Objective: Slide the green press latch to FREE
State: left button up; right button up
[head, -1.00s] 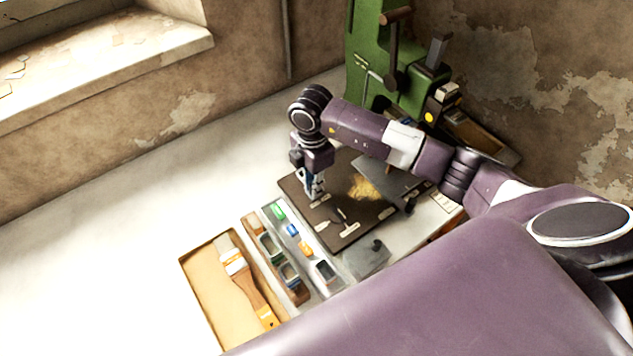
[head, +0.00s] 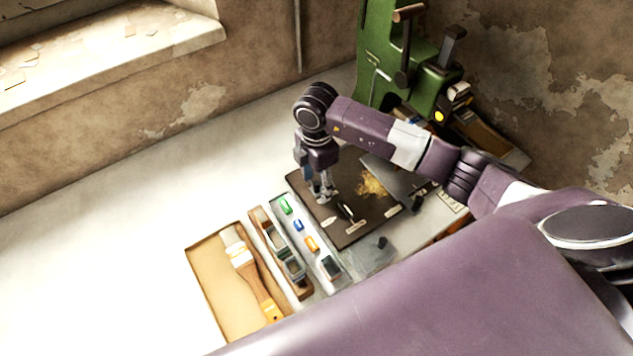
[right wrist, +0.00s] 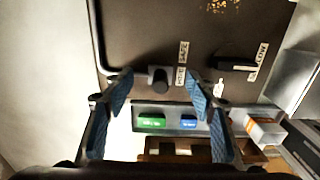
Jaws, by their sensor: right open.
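The green press (head: 432,90) stands at the back right in the head view. A dark board (head: 352,232) lies in front of it. In the right wrist view the board (right wrist: 140,30) carries a short dark knob (right wrist: 158,77) beside small white labels, one seeming to read SAFE. A black lever (right wrist: 236,64) sits farther right by another label. I cannot tell for sure which part is the latch. My right gripper (head: 325,196) points down over the board's left part. In the right wrist view it (right wrist: 160,92) is open and empty, with the knob between its fingertips. My left gripper is out of view.
A grey tray (head: 333,284) with green, blue and orange tags lies along the board's near-left edge. A brush (head: 248,270) lies in a shallow tan tray (head: 203,262) farther left. Yellowish debris (head: 372,186) lies on the board. The bench at left is clear.

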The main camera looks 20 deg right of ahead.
notch_tip(320, 180, up, 8)
jog(key=p, duration=0.6)
jog(key=shift+r, duration=0.1)
dwell(0.3)
